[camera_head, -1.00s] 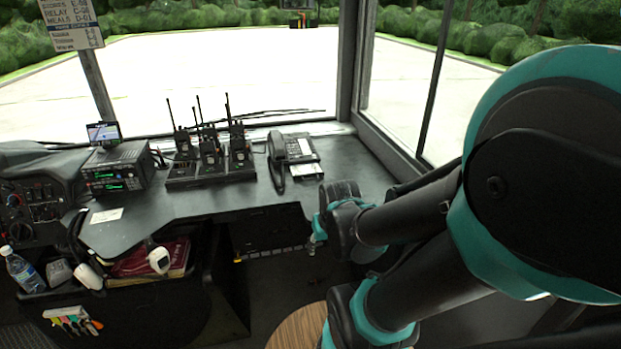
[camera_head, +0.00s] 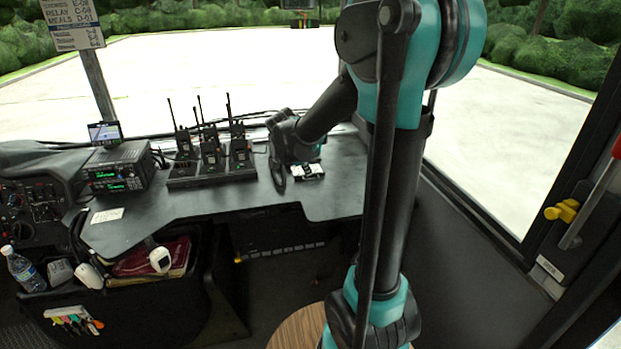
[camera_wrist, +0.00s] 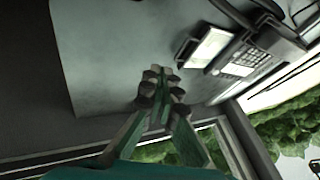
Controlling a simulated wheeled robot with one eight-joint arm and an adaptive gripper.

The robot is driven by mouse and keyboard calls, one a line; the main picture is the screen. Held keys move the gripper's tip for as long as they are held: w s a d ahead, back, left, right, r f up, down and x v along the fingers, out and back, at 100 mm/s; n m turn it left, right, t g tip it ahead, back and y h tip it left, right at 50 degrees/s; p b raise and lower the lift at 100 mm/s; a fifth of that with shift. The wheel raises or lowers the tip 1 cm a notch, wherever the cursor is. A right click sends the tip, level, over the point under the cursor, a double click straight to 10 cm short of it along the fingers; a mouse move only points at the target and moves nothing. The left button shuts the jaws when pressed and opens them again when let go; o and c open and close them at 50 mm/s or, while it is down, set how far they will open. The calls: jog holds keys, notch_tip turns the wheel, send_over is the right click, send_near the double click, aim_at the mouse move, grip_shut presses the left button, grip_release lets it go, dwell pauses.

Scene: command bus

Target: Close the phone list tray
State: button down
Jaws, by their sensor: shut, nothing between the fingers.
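The phone list tray (camera_wrist: 208,48) is a flat tray with a white card, sticking out from the front of the desk phone (camera_wrist: 243,58) in the wrist view. In the head view the tray (camera_head: 309,172) shows at the phone's near side, with most of the phone behind my wrist. The handset (camera_head: 277,168) shows just left of my wrist. My gripper (camera_wrist: 162,80) is shut and empty. In the wrist view its fingertips are over the desk, beside the tray and apart from it in the picture; the gap in depth is hard to tell.
The radio charger (camera_head: 212,172) with several upright radios stands left of the phone. A radio unit (camera_head: 120,170) with a small screen stands farther left. The grey desk (camera_head: 335,190) is bare in front and right of the phone. The windshield lies behind.

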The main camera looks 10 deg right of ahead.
jog(key=x, duration=1)
jog(key=shift+w+d, duration=0.1)
jog(key=shift+d, duration=0.05)
jog(key=shift+w+f, duration=0.2)
jog(key=shift+w, duration=0.95)
jog(key=shift+w+f, duration=0.15)
jog(key=shift+w, duration=0.55)
jog(key=w, duration=1)
jog(key=shift+w, duration=0.3)
jog(key=shift+s, duration=0.1)
